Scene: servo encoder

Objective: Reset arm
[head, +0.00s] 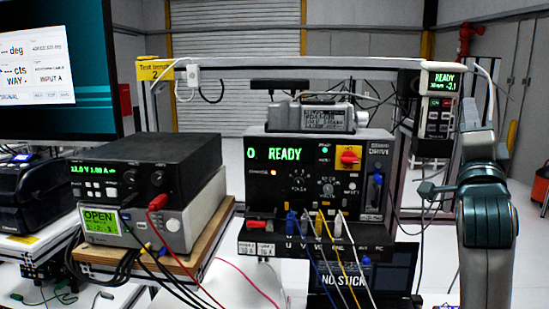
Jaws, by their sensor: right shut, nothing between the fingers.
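My right arm (487,225) stands upright at the right side, grey and teal. My right gripper (428,189) sticks out to the left of it, shut and empty, just right of the drive unit (262,212); whether it touches anything is hard to tell. My left arm and gripper are not in view. The drive unit is a black box with a green READY display, a red and yellow knob (348,158), and blue, yellow and white plugs along its lower front.
A handheld pendant (440,108) reading READY hangs behind my right arm. A power supply (120,185) and a meter (100,219) reading OPEN are stacked at left, with loose leads in front. A monitor (40,105) fills the upper left. Open floor shows at far right.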

